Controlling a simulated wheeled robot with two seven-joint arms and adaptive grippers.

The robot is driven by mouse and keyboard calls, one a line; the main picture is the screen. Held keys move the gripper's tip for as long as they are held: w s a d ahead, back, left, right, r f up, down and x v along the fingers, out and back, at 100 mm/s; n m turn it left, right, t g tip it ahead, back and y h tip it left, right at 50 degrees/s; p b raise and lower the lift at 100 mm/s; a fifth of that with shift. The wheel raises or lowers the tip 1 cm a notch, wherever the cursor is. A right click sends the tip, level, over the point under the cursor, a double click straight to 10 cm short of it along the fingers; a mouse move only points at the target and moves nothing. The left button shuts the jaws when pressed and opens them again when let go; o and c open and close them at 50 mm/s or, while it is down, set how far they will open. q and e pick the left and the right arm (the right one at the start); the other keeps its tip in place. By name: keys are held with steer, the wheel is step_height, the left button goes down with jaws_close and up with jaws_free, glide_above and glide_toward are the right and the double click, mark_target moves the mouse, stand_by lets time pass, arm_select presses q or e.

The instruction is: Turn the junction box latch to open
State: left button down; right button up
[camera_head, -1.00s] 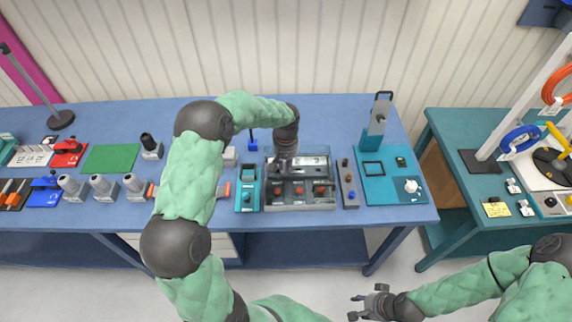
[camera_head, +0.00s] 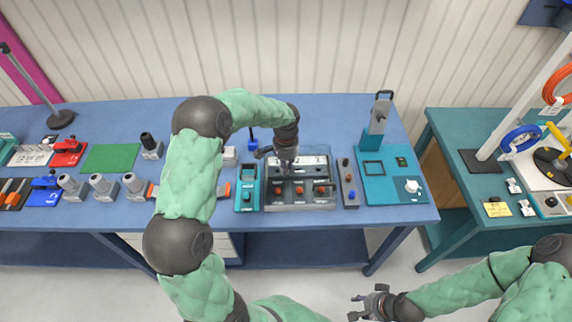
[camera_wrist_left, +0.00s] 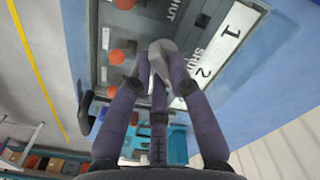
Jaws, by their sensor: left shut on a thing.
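The junction box (camera_head: 300,206) is a grey case on the blue table, with orange-red knobs along its front and a pale label strip behind them. My left gripper (camera_head: 287,170) points down at it. In the left wrist view, its fingers (camera_wrist_left: 160,82) are shut on the grey latch handle (camera_wrist_left: 163,52), beside a white label with "SHUT" and the numbers 1 and 2. The fingers hide part of the latch, so its exact angle is hard to tell. My right gripper (camera_head: 368,305) is open and empty, in front of the table, low right.
A teal unit (camera_head: 247,200) stands close left of the box, and a narrow grey knob strip (camera_head: 348,190) close right. A teal board (camera_head: 393,190) with an upright post lies further right. Grey cylindrical connectors (camera_head: 103,187) stand to the left.

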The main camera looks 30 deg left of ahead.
arm_select(q)
steer(key=m, duration=0.4)
steer(key=shift+s+m, duration=0.1)
steer(key=shift+m, duration=0.2)
steer(key=shift+a+m+p, duration=0.1)
steer(key=shift+m+p, duration=0.5)
steer(key=shift+m, duration=1.6)
steer(key=c, duration=1.1)
jaws_free()
steer(key=shift+c, duration=0.2)
step_height(320, 180, up, 12)
